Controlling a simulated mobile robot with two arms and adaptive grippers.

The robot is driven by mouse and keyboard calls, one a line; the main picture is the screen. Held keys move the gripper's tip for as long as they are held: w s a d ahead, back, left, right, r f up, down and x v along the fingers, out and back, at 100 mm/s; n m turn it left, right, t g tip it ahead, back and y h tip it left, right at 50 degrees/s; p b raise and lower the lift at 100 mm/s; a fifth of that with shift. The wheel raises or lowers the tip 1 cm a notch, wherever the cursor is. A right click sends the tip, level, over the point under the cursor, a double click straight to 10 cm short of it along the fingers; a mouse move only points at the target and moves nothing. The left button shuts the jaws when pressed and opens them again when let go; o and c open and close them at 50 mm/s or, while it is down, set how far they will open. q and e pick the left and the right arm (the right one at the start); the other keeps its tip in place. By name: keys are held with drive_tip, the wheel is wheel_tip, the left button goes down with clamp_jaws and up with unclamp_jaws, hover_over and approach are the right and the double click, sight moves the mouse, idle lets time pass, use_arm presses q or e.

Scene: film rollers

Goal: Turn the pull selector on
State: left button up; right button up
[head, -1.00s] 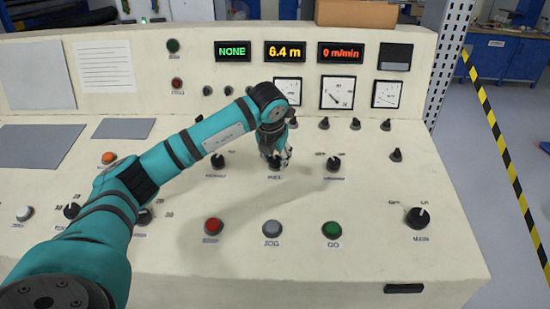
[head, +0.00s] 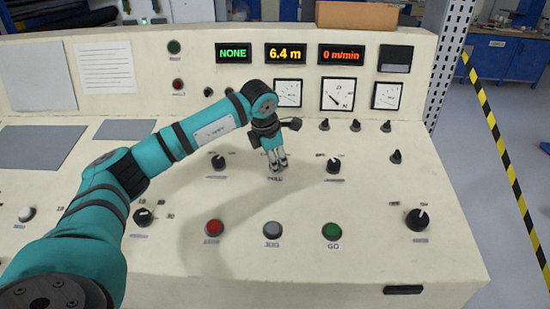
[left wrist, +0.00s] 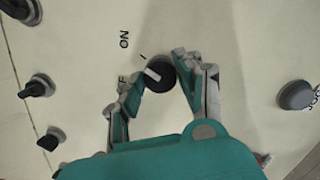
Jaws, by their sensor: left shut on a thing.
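The pull selector is a round black knob (left wrist: 160,73) with a white pointer mark, seen between my fingers in the left wrist view. "ON" is printed up and left of it, and a finger partly covers another label on its left. The pointer mark faces left; I cannot tell which label it lines up with. My left gripper (left wrist: 158,78) is shut on the knob. In the head view, my left gripper (head: 276,164) points down just above the "PULL" label (head: 275,178) and largely hides the knob. My right gripper is not in view.
Similar black selectors stand left (head: 218,162) and right (head: 333,166) of my gripper. Red (head: 213,228), grey (head: 272,230) and green (head: 332,231) buttons sit in front. Displays at the back read "NONE" (head: 233,52), "6.4 m" (head: 285,53) and "0 m/min" (head: 341,53).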

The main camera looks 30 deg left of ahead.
use_arm(q)
drive_tip(key=shift+m, duration=0.5)
drive_tip(key=shift+r, duration=0.1)
drive_tip(key=o, duration=1.1)
drive_tip(key=shift+o, duration=0.2)
drive_tip(key=v, duration=1.2)
drive_tip(key=shift+a, duration=0.15)
